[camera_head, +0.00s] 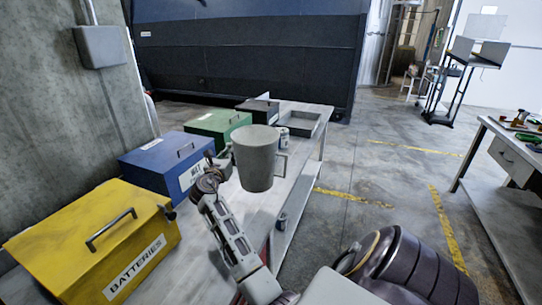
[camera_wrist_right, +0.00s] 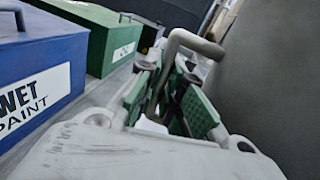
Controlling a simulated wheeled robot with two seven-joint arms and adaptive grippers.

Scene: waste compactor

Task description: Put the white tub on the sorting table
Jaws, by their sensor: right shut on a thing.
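The white tub (camera_head: 256,158) looks pale grey, with a handle on each of its sides in the head view. It is held upright over the long grey sorting table (camera_head: 196,255). My right gripper (camera_head: 217,168) is shut on the tub's left handle. In the right wrist view, the gripper's green-padded fingers (camera_wrist_right: 170,100) close around the handle (camera_wrist_right: 185,42), and the tub's wall (camera_wrist_right: 270,75) fills the right side. I cannot tell how far the tub's bottom is from the table. My left gripper is not in view.
A yellow batteries box (camera_head: 95,245), a blue wet paint box (camera_head: 160,165) and a green box (camera_head: 217,125) line the table's left side. A can (camera_head: 283,137) and an open grey tray (camera_head: 305,122) stand farther back. Another table (camera_head: 510,150) is at right.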

